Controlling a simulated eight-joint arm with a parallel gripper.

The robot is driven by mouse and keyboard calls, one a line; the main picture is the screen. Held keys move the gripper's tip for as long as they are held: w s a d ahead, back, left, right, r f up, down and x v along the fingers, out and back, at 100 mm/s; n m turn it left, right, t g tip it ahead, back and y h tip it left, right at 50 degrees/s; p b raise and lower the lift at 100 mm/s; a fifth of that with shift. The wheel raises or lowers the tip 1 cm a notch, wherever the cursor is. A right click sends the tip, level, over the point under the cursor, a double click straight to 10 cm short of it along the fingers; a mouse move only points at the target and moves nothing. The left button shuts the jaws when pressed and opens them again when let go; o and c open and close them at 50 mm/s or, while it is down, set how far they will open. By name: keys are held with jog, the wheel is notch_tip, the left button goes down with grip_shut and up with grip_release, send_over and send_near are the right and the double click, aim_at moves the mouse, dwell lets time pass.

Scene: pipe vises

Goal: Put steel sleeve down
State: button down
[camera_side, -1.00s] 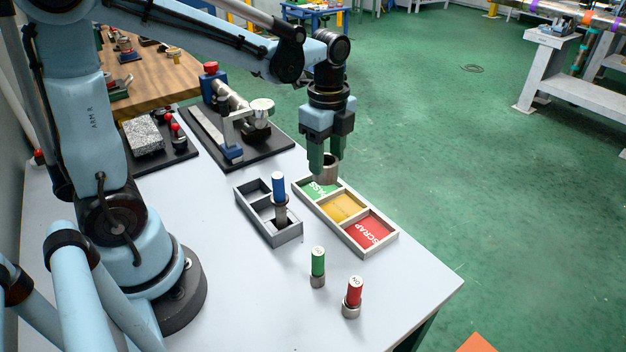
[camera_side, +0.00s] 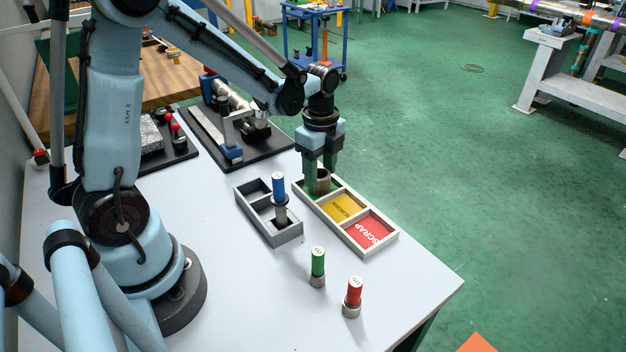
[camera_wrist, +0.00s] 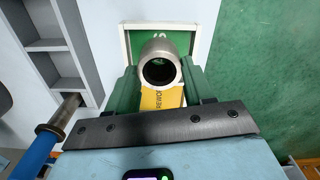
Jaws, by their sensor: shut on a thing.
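The steel sleeve (camera_side: 323,182) is a short grey ring, upright, at the green PASS compartment of the sorting tray (camera_side: 378,252). It also shows in the wrist view (camera_wrist: 160,64) with its open bore facing the camera. My gripper (camera_side: 319,174) is shut on the sleeve, with one green finger on each side. In the wrist view, the sleeve sits between the fingers over the green compartment (camera_wrist: 200,30). I cannot tell whether its bottom touches the compartment floor. The yellow REWORK (camera_side: 344,207) and red SCRAP (camera_side: 369,230) compartments are empty.
A grey divided rack (camera_side: 262,222) stands left of the tray, with a blue-handled gauge (camera_side: 279,192) upright in it. Green (camera_side: 318,265) and red (camera_side: 353,295) gauges stand in front. A black-based measuring fixture (camera_side: 238,140) is behind. The table's right edge lies close beyond the tray.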

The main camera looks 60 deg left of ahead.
jog(key=shift+f, duration=0.1)
jog(key=shift+c, duration=2.2)
grip_release()
notch_tip(320, 180, up, 12)
jog(key=s+d+f+n+t, duration=0.1)
jog(key=s+d+n+t, duration=0.4)
jog(key=n, duration=1)
jog(key=s+t, duration=0.2)
jog(key=s, duration=0.1)
jog(key=shift+d+f+n, duration=0.3)
jog(key=shift+n, duration=0.1)
